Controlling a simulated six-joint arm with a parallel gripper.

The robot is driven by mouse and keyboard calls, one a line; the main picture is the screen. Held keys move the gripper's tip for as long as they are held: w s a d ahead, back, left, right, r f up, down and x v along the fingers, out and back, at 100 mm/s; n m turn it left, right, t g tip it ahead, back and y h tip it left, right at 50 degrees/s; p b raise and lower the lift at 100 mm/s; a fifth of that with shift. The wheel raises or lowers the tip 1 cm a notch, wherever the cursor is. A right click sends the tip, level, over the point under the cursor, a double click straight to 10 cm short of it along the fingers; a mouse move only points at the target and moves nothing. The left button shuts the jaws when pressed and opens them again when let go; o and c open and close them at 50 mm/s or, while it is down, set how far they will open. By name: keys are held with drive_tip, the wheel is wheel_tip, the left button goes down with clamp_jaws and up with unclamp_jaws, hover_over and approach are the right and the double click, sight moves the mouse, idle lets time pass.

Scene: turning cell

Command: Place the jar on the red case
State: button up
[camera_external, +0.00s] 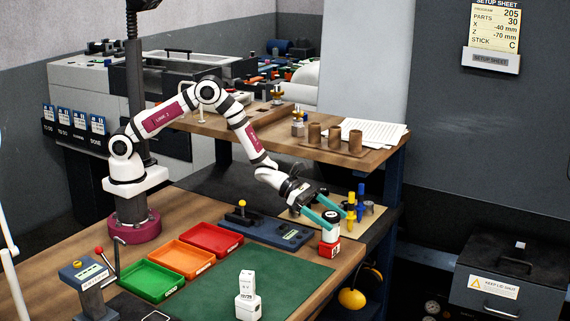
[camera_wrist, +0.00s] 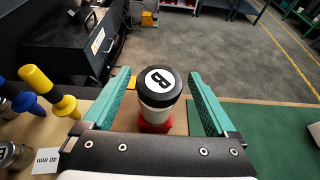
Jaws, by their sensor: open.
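The jar (camera_external: 331,226) is white with a black lid and stands upright on top of the small red case (camera_external: 328,249) near the bench's right edge. My gripper (camera_external: 325,212) has teal fingers and is open. In the wrist view its fingers are spread to either side of the jar, with visible gaps. Most of the red case is hidden under the jar in the wrist view.
Yellow and blue tools (camera_external: 355,203) stand in a board just right of my gripper. A green mat (camera_external: 200,290) carries a white block (camera_external: 247,298). Red (camera_external: 211,239), orange (camera_external: 182,257) and green (camera_external: 151,281) trays lie to the left. A wooden shelf (camera_external: 290,140) is behind.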

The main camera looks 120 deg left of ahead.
drive_tip(key=v, duration=0.9)
drive_tip(key=d+r+m+h, duration=0.55)
drive_tip(key=d+m, duration=0.25)
drive_tip(key=d, duration=0.4)
drive_tip(key=s+d+r+m+g+h, duration=0.2)
drive_tip(key=s+d+r+m+g, duration=0.15)
drive_tip(key=s+d+m, duration=0.4)
drive_tip(key=s+d+r+m+g+h, duration=0.2)
drive_tip(key=s+d+m+g, duration=0.3)
drive_tip(key=s+d+m, duration=0.3)
drive_tip(key=s+d+f+m+g+y, duration=0.1)
drive_tip(key=s+d+m+g+y, duration=0.15)
drive_tip(key=s+m+g, duration=0.45)
drive_tip(key=s+a+m+t+y, duration=0.2)
drive_tip(key=s+a+m+y, duration=0.6)
drive_tip(key=s+a+m, duration=0.3)
drive_tip(key=shift+s+a+f+y, duration=0.3)
drive_tip(key=shift+s+a+y, duration=0.15)
drive_tip(key=shift+s, duration=0.2)
